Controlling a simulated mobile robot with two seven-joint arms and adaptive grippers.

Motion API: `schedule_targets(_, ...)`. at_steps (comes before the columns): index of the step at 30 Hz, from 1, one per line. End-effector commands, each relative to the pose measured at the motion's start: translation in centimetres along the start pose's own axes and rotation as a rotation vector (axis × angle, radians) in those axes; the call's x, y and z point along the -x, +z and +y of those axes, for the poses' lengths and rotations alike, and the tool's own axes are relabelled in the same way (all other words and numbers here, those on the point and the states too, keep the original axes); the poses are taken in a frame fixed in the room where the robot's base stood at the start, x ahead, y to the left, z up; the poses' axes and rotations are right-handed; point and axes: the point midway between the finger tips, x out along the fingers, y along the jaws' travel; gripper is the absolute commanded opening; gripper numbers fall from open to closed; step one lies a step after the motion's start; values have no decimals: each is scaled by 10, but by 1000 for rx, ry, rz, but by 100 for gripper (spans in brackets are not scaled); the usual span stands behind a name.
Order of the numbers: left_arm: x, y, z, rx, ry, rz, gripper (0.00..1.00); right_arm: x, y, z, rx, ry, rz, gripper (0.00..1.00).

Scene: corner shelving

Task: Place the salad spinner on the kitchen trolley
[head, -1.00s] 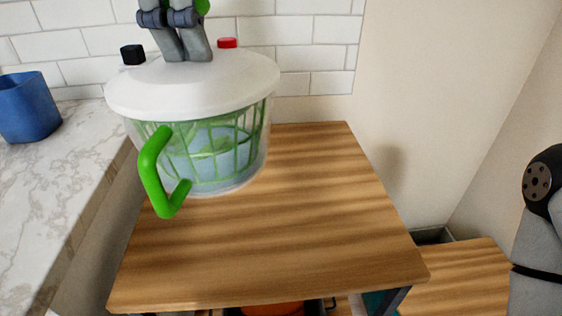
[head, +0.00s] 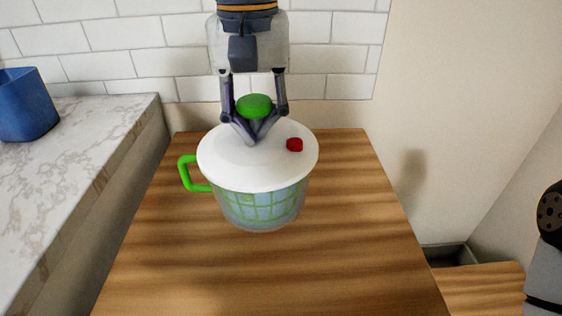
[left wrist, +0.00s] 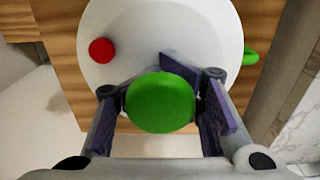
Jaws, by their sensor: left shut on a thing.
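The salad spinner (head: 258,205) has a white lid, a clear bowl with a green basket, a green side handle and a red button. My left gripper (head: 253,135) comes down from above and is shut on the green knob in the middle of the lid. The spinner is upright over the wooden top of the kitchen trolley (head: 330,260). I cannot tell whether its base touches the wood. In the left wrist view the knob (left wrist: 160,103) sits between the two fingers, with the white lid (left wrist: 130,35) beyond. My right gripper is out of view.
A marble counter (head: 75,150) with a blue container (head: 25,105) stands at the left. White wall tiles (head: 110,50) are behind. The trolley top is bare in front of the spinner. A lower wooden surface (head: 480,290) is at the right.

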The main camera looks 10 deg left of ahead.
Motion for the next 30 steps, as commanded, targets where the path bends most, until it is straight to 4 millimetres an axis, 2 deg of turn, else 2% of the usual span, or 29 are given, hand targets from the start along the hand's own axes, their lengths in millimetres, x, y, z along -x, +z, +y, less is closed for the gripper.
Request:
schedule_targets(1, -15, -4, 7, 0, -5, -7, 0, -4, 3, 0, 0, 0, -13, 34)
schedule_targets(3, -25, -8, 16, 1, -3, -4, 0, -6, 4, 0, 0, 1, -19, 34)
schedule_targets(9, -46, -16, 32, 1, -3, -1, 0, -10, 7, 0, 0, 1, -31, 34)
schedule_targets(13, -67, -15, 32, 0, 0, 3, 0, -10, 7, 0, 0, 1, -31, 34)
schedule_targets(25, -74, -15, 32, 2, 3, 5, 0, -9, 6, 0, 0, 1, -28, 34)
schedule_targets(26, -75, -15, 31, 2, 2, 4, 31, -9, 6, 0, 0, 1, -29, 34)
schedule_targets(29, -75, -15, 31, 2, 2, 4, 54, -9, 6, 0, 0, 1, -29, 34)
schedule_targets(30, -75, -15, 31, 2, 2, 4, 57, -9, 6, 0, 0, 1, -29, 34)
